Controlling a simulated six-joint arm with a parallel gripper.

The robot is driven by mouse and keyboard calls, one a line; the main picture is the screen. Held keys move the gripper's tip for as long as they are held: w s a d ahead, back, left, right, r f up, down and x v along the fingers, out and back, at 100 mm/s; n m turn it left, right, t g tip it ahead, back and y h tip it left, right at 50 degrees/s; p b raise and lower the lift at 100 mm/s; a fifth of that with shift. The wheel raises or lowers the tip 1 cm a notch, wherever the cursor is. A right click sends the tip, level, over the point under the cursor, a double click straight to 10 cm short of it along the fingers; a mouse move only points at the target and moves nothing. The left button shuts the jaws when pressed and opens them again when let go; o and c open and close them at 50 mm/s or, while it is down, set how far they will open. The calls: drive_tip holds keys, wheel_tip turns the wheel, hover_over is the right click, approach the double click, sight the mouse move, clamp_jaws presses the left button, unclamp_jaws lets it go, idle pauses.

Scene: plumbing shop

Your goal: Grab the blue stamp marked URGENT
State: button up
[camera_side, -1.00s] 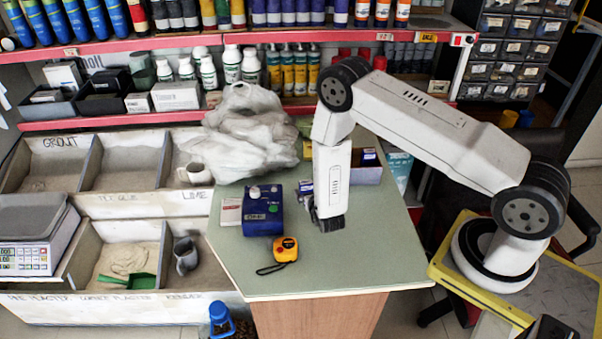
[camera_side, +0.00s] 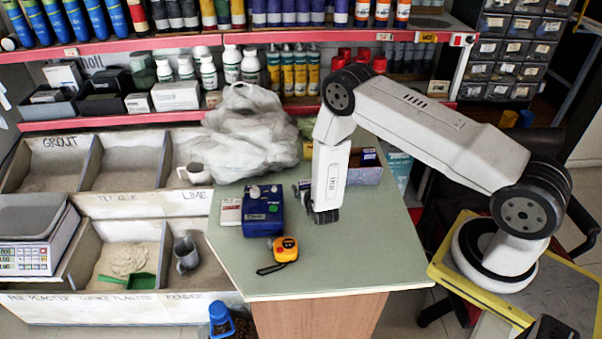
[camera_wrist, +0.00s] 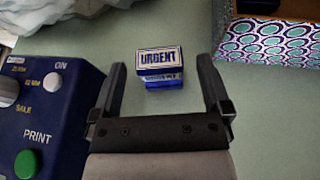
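The blue stamp (camera_wrist: 160,66) has a white top face marked URGENT in blue. In the wrist view it lies on the green counter, upper middle, ahead of my gripper and between the lines of its two fingers. My gripper (camera_wrist: 171,88) is open and empty, with one dark finger on each side. In the side view my gripper (camera_side: 318,212) points down, low over the counter. There the stamp is mostly hidden behind it and I cannot make it out clearly.
A blue device (camera_side: 263,212) with knobs and a green PRINT button (camera_wrist: 26,164) stands close left of my gripper. A yellow tape measure (camera_side: 285,249) lies in front. A patterned box (camera_wrist: 268,40) is at the back right. Crumpled plastic (camera_side: 247,132) lies behind. The counter's right side is clear.

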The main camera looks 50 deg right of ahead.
drive_tip(key=c, duration=1.2)
drive_tip(key=shift+r, duration=0.15)
drive_tip(key=shift+r, duration=0.65)
drive_tip(key=shift+s+a+r, duration=0.4)
drive_tip(key=shift+s+r, duration=1.5)
drive_tip(key=shift+s, duration=0.4)
drive_tip(key=shift+s+a+r, duration=0.45)
drive_tip(key=shift+s+r, duration=1.45)
drive_tip(key=shift+s, duration=0.4)
drive_tip(key=shift+s+a+r, duration=0.4)
drive_tip(key=shift+s+r, duration=1.5)
drive_tip(key=shift+s, duration=0.4)
